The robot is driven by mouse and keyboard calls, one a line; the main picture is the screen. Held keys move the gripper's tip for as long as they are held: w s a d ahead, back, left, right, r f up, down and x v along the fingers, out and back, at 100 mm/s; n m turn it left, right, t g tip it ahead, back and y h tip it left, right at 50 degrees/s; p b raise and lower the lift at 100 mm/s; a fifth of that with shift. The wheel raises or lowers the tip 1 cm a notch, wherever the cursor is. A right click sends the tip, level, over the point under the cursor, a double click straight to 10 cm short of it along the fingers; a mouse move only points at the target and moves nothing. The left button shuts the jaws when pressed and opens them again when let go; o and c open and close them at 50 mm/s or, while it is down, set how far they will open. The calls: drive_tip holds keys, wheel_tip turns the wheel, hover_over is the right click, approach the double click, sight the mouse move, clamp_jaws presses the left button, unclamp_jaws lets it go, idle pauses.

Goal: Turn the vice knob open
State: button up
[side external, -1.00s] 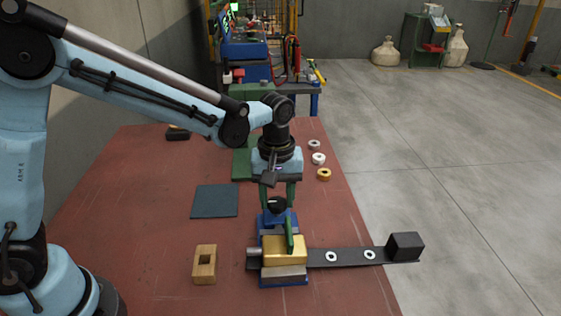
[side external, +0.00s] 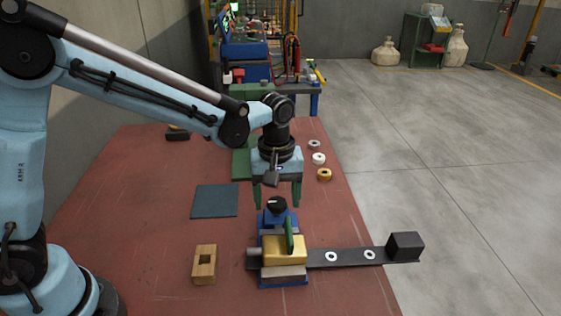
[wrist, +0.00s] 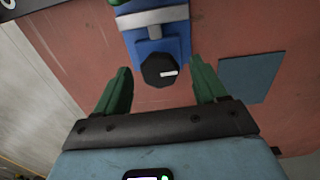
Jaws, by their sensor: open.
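The vice (side external: 267,222) is blue and stands on the red table, with a black round knob (side external: 277,204) at its far end. In the wrist view the knob (wrist: 159,70) shows a white mark on its right side. My gripper (side external: 277,206) is open, with its two green fingers spread to either side above the knob. In the wrist view the fingers (wrist: 160,74) stand apart with the knob between and slightly beyond their tips. Nothing is held. A yellow block (side external: 285,250) and an upright green plate sit at the vice's near end.
A dark bar (side external: 345,256) with two white rings and a black block (side external: 405,246) extends right from the vice. A wooden block with a square hole (side external: 204,264) lies left. A dark square mat (side external: 215,201) and several rings (side external: 324,174) lie on the table (side external: 130,230).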

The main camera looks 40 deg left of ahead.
sight(277, 201)
wheel_tip(277, 201, up, 12)
idle(0.6)
drive_tip(key=s+a+f+m+t, duration=0.3)
drive_tip(key=s+a+m+t, duration=0.4)
drive_tip(key=s+a+m, duration=0.2)
drive_tip(key=shift+s+f, duration=0.3)
drive_tip(key=shift+s, duration=0.9)
drive_tip(key=shift+a, duration=0.1)
